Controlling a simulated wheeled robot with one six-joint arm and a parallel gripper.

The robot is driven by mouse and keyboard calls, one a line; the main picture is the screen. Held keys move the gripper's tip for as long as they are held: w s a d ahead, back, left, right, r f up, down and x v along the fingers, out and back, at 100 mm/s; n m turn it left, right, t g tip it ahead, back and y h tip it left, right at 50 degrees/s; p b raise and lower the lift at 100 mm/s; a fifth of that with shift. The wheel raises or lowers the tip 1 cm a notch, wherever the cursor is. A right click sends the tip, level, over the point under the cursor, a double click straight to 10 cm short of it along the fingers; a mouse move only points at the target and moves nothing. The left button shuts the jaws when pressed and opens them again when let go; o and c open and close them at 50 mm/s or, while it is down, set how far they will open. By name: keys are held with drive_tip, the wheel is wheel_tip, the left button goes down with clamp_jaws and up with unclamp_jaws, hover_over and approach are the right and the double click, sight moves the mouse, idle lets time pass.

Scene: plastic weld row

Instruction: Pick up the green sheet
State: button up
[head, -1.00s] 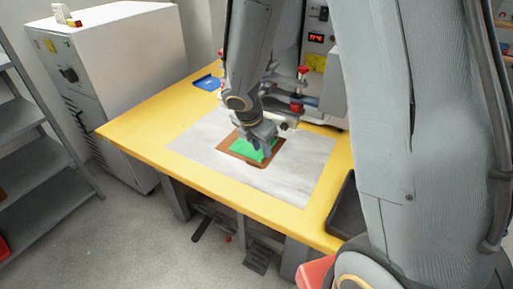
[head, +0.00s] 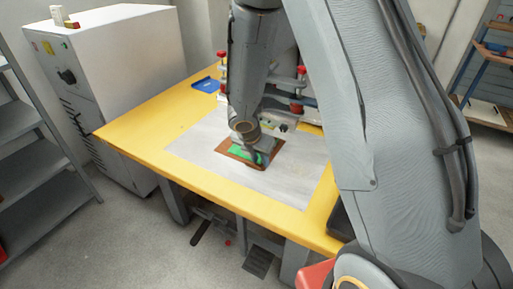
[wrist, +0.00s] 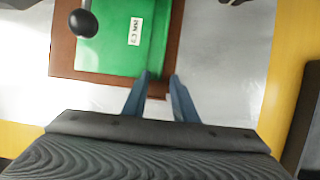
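The green sheet (head: 240,153) lies flat on a brown board (head: 226,152) on the grey-white plate of the yellow table. In the wrist view the green sheet (wrist: 112,52) carries a small white label (wrist: 135,31), and the brown board (wrist: 64,50) shows around it. My gripper (head: 250,157) is low over the near right part of the sheet and hides some of it in the head view. Contact cannot be told.
The yellow table (head: 135,130) bears a machine with red knobs (head: 301,72) behind my gripper. A blue tray (head: 206,85) lies at the back left. A dark round knob (wrist: 83,23) overhangs the sheet in the wrist view. The plate's left part is clear.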

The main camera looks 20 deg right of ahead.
clamp_jaws()
drive_tip(key=shift+r, duration=0.1)
